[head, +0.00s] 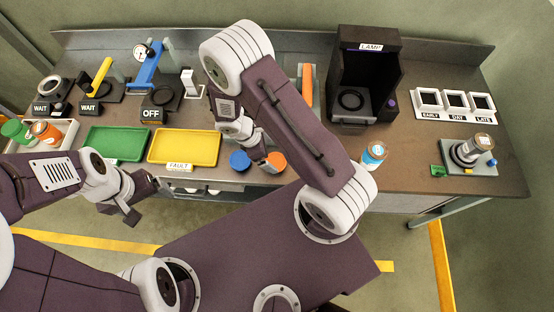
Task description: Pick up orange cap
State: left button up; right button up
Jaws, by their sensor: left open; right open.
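The orange cap (278,161) is a small round piece near the front edge of the bench, just right of a similar blue cap (240,161). My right gripper (264,163) is open, pointing down at the orange cap's left side. The gripper partly hides the cap, and I cannot tell whether they touch. My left gripper (131,212) is open and empty, in front of the bench over the floor, well away from the caps.
A green tray (113,158) and a yellow tray (186,162) lie left of the caps. A blue-labelled bottle (373,155) stands to the right. The lamp booth (362,45) is behind. My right arm covers the bench's middle.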

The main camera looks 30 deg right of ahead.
aim_at(277, 161)
jog(key=shift+f, duration=0.1)
jog(key=shift+s+f, duration=0.1)
jog(key=shift+f, duration=0.25)
jog(key=x, duration=0.4)
jog(key=shift+s+a+p, duration=0.1)
jog(key=shift+a+p, duration=0.05)
jog(key=shift+p, duration=0.2)
jog(key=shift+f, duration=0.15)
jog(key=c, duration=1.3)
jog(key=shift+r, duration=0.3)
notch_tip(277, 161, up, 4)
jog(key=p, duration=0.3)
jog(key=shift+p, duration=0.35)
pick_arm(q)
jog(key=r, duration=0.4)
jog(key=shift+a+r, duration=0.3)
jog(key=shift+a, duration=0.05)
pick_arm(e)
jog(key=s+r, duration=0.2)
jog(key=s, duration=0.1)
jog(key=s+a+r, duration=0.1)
jog(key=s+r, duration=0.1)
jog(key=s, duration=0.2)
jog(key=s+a+r, duration=0.1)
jog(key=s+r, duration=0.1)
jog(key=s, duration=0.2)
jog(key=shift+s+a+r, duration=0.1)
jog(key=shift+s+r, duration=0.05)
jog(key=shift+r, duration=0.1)
